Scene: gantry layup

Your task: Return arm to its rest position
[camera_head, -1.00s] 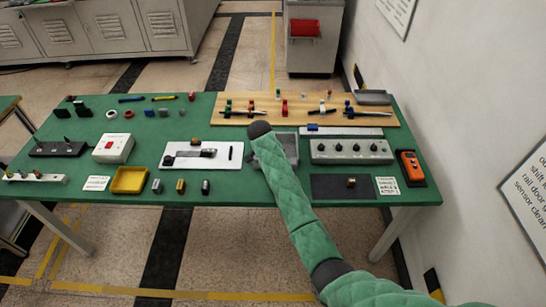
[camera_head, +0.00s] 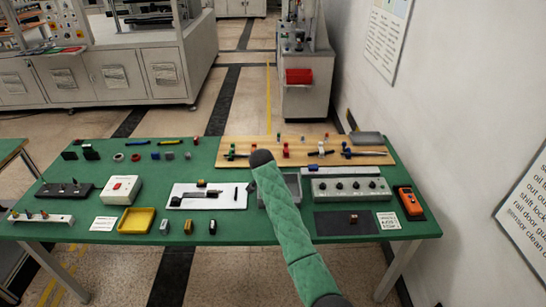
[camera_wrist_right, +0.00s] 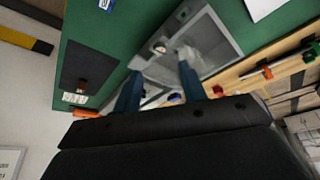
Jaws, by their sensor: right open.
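My right arm, in a green quilted sleeve (camera_head: 283,215), reaches in from the bottom over the green table (camera_head: 150,178). Its dark end (camera_head: 262,158) is above the grey tray (camera_head: 292,185) and partly hides it. The gripper's fingers cannot be made out in the head view. In the right wrist view my right gripper (camera_wrist_right: 160,68) has two blue fingers spread apart, with no object seen held between them. The grey tray (camera_wrist_right: 225,45) lies beyond the fingertips, with a small round piece (camera_wrist_right: 160,47) showing near its corner. My left gripper is not in view.
A wooden board (camera_head: 240,143) with several clamps and tools lies behind the arm. A grey knob box (camera_head: 350,188), a dark mat (camera_head: 336,225) and an orange device (camera_head: 409,202) are to the right. A white plate (camera_head: 180,196) and yellow tray (camera_head: 137,221) are to the left.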

